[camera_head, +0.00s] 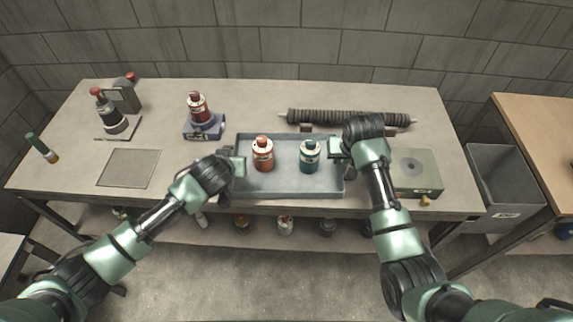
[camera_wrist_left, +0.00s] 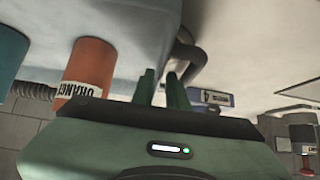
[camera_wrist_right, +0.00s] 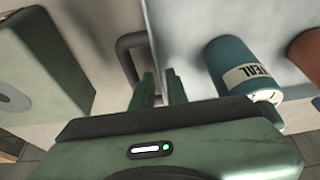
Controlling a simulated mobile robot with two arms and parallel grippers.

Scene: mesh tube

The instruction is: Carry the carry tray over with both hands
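The carry tray (camera_head: 290,187) is a shallow blue-grey tray at the front middle of the table. Its front wall lines up with the table's front edge; I cannot tell whether its base touches the tabletop. An orange-labelled bottle (camera_head: 263,156) and a teal bottle (camera_head: 309,157) stand upright in it. My left gripper (camera_wrist_left: 162,88) is at the left side, its fingers close together around the dark left handle (camera_wrist_left: 197,60). My right gripper (camera_wrist_right: 158,86) is likewise on the right handle (camera_wrist_right: 122,52). The fingers partly hide both handles.
A red bottle on a blue stand (camera_head: 203,127) is left of the tray. A ribbed mesh tube (camera_head: 345,117) lies behind it. A green-grey block (camera_head: 416,174) is close on the right. A flat grey plate (camera_head: 128,168) lies at left. A grey bin (camera_head: 497,180) stands beyond the table.

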